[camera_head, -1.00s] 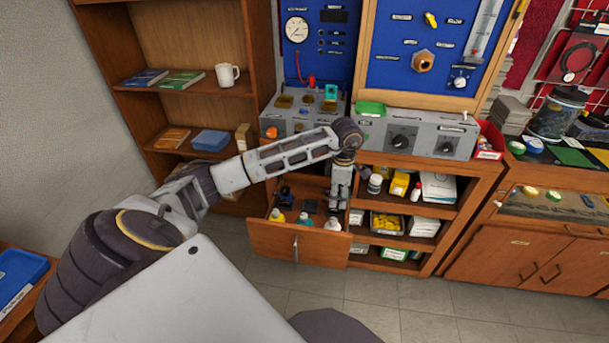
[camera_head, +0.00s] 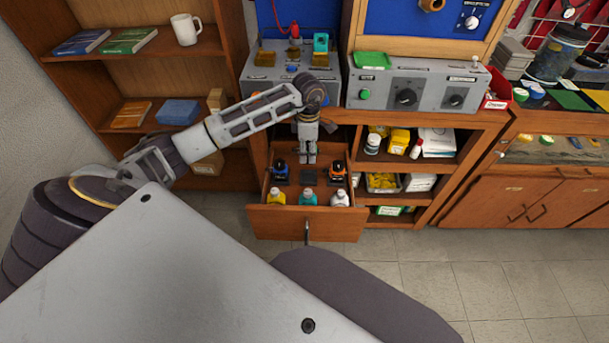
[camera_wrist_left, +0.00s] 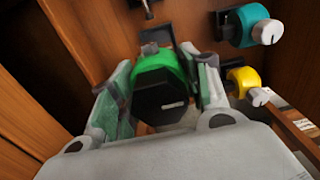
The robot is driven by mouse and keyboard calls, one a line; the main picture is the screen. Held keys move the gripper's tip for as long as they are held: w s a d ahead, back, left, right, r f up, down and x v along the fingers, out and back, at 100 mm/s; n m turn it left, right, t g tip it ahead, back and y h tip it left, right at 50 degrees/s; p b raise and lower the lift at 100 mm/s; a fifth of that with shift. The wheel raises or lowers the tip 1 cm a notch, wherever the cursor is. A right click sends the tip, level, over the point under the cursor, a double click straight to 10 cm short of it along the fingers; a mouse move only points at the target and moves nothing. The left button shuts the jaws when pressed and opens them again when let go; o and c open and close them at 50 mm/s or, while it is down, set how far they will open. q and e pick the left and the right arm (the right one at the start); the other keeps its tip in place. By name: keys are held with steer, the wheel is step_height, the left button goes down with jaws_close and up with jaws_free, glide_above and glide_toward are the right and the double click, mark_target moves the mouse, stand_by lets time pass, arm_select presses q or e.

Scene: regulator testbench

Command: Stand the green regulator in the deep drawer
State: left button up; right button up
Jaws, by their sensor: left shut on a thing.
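The green regulator (camera_wrist_left: 158,88), with a black face, sits between the fingers of my left gripper (camera_wrist_left: 162,95) in the left wrist view. My left gripper (camera_head: 308,160) points down over the back middle of the open deep drawer (camera_head: 304,224) in the head view and is shut on the regulator. The regulator cannot be made out in the head view. I cannot tell whether it touches the drawer floor. My right gripper is not in view.
Blue-black (camera_head: 280,173) and orange-black (camera_head: 337,173) items flank the gripper. Yellow (camera_head: 277,197), teal (camera_head: 307,198) and white-topped (camera_head: 340,198) items line the drawer front. A dark square (camera_head: 308,178) lies mid-drawer. The open shelf (camera_head: 432,175) is on the right.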

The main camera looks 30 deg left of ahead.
mark_target(308, 161)
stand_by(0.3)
arm_select(q)
step_height(308, 161, down, 5)
steer(key=shift+f, duration=0.5)
steer(key=shift+f+b, duration=0.3)
steer(key=shift+f, duration=0.4)
step_height(308, 161, down, 2)
steer(key=shift+d+f, duration=0.1)
steer(key=shift+f, duration=0.1)
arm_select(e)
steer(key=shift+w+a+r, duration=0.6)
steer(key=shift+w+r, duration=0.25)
arm_select(q)
steer(key=shift+f, duration=0.1)
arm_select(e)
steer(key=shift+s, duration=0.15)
